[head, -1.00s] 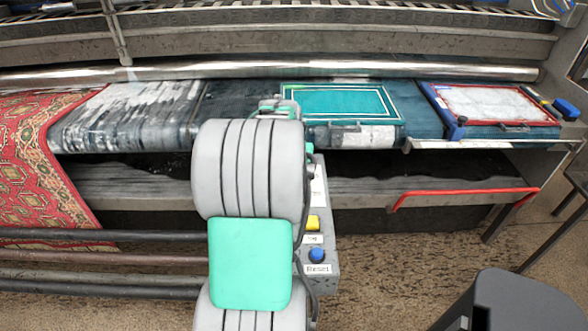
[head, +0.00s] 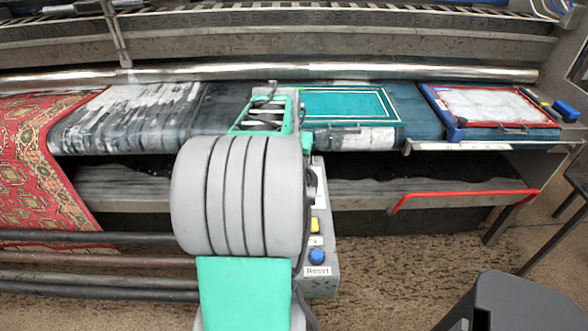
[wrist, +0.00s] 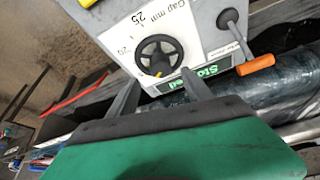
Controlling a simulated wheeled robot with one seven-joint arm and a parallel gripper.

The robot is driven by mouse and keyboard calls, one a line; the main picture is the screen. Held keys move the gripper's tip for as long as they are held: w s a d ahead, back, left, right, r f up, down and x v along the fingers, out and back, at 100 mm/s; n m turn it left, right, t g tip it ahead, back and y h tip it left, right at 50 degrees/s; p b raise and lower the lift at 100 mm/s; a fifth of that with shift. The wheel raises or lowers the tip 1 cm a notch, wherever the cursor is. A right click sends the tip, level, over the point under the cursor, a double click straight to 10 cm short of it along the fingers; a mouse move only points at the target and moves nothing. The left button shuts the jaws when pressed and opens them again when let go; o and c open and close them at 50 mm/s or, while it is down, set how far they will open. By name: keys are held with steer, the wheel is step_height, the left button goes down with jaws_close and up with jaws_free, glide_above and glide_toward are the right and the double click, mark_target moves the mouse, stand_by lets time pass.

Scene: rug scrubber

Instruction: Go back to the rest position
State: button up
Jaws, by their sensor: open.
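My gripper (wrist: 160,78) is open in the wrist view, its two dark fingers apart with nothing between them. Beyond the fingers is a light grey control box (wrist: 205,22) with a round black dial (wrist: 159,55) marked "Gap mm". An orange-handled lever (wrist: 256,65) sticks out beside the dial. I cannot tell whether the fingers touch the box. In the head view my arm hides the fingers and part of the control box (head: 325,285), which shows a yellow button (head: 315,225) and a blue button (head: 317,256) labelled Reset.
A red patterned rug (head: 35,160) hangs at the left of the machine. A metal roller (head: 400,71) spans its back. A teal panel (head: 345,103) and a red-framed white panel (head: 490,103) lie on the bed. A red rail (head: 465,195) runs along the front right.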

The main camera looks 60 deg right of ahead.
steer(key=shift+v, duration=1)
